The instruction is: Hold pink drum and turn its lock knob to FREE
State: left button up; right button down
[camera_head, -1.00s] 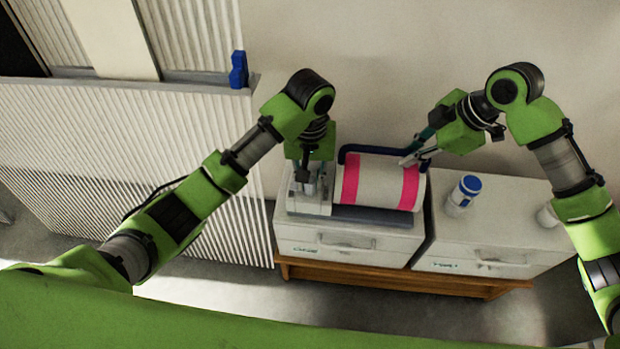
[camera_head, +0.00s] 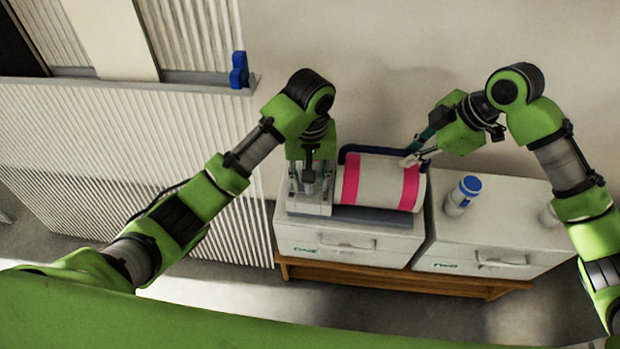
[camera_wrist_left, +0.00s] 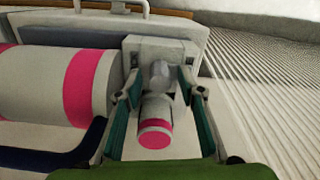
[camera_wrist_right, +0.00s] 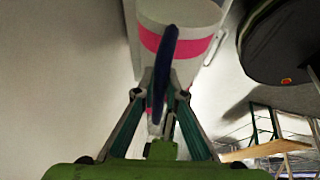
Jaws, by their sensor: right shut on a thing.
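The white drum with pink bands (camera_head: 380,183) lies on its side on a grey base, and also shows in the left wrist view (camera_wrist_left: 35,80). A grey block (camera_head: 309,207) stands at its left end. A knob with a pink-banded end (camera_wrist_left: 155,125) sticks out from this block. My left gripper (camera_head: 311,185) is open, with one finger on each side of the knob; contact is unclear. A dark blue bar (camera_head: 352,150) runs along the drum's far side and round its right end. My right gripper (camera_head: 412,160) is shut on this bar, which shows between its fingers (camera_wrist_right: 160,85). Any knob marking is unreadable.
The drum's base sits on a white drawer box (camera_head: 345,243). A ribbed panel (camera_head: 130,165) stands left; the wall is behind.

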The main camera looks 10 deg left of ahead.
pick_arm(q)
notch_tip(320, 180, up, 12)
dwell(0.7)
pick_arm(e)
jog(key=c, duration=2)
grip_release()
